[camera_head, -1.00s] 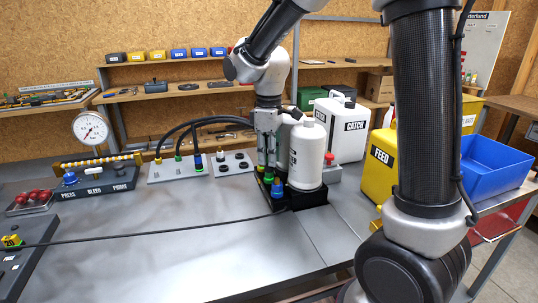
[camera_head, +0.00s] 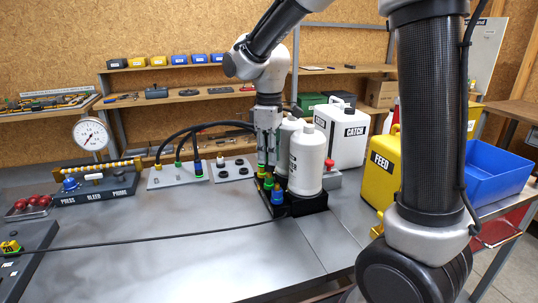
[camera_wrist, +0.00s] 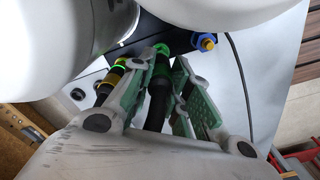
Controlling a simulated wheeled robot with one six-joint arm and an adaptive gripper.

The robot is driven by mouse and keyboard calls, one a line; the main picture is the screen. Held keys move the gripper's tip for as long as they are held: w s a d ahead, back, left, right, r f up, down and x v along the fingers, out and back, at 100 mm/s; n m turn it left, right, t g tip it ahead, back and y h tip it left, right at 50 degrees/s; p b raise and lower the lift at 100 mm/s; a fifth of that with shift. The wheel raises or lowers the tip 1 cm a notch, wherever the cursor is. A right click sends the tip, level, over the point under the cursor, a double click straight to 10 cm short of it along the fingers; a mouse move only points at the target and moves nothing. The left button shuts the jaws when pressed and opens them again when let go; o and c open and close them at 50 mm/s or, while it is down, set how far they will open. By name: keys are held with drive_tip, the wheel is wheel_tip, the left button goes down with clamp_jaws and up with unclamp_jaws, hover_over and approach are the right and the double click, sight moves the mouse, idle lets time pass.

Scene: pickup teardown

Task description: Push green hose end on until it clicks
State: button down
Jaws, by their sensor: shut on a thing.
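My gripper (camera_head: 268,148) points down over a black block (camera_head: 312,203) in the head view. In the wrist view, my gripper (camera_wrist: 165,95) is shut around the green hose end (camera_wrist: 160,70), with its black hose running back between the fingers. A bright green ring (camera_wrist: 163,48) lies right at the tip of the hose end. I cannot tell whether the end is fully seated. A yellow fitting (camera_wrist: 117,67) is beside it on the left, and a blue fitting (camera_wrist: 205,41) stands on the right. The blue fitting (camera_head: 277,195) also shows in the head view.
Two white bottles (camera_head: 307,160) stand close behind and right of my gripper. A panel (camera_head: 165,183) with several hose ends lies to the left. The catch can (camera_head: 341,135), yellow feed can (camera_head: 381,175) and blue bin (camera_head: 492,175) are at right.

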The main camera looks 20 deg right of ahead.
drive_tip(key=shift+r, duration=1.9)
